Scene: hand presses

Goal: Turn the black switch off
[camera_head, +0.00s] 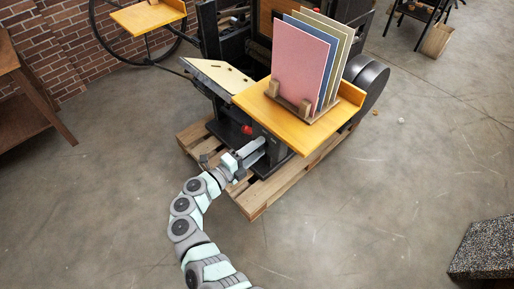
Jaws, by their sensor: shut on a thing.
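The hand press (277,163) is a dark machine standing on a wooden pallet, with a red part on its lower front. My arm comes up from the bottom of the view. My gripper (257,149) is at the lower front of the press, just below and right of the red part (247,129). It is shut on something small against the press. I cannot make out the black switch for certain; the gripper hides that spot, and the switch's position cannot be read.
An orange-yellow board (300,127) juts out above my gripper, with a rack of upright coloured boards (300,62) on it. The pallet (257,200) edge lies below. A wooden table (28,100) is at left, a speckled block (484,248) at right. Floor between is clear.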

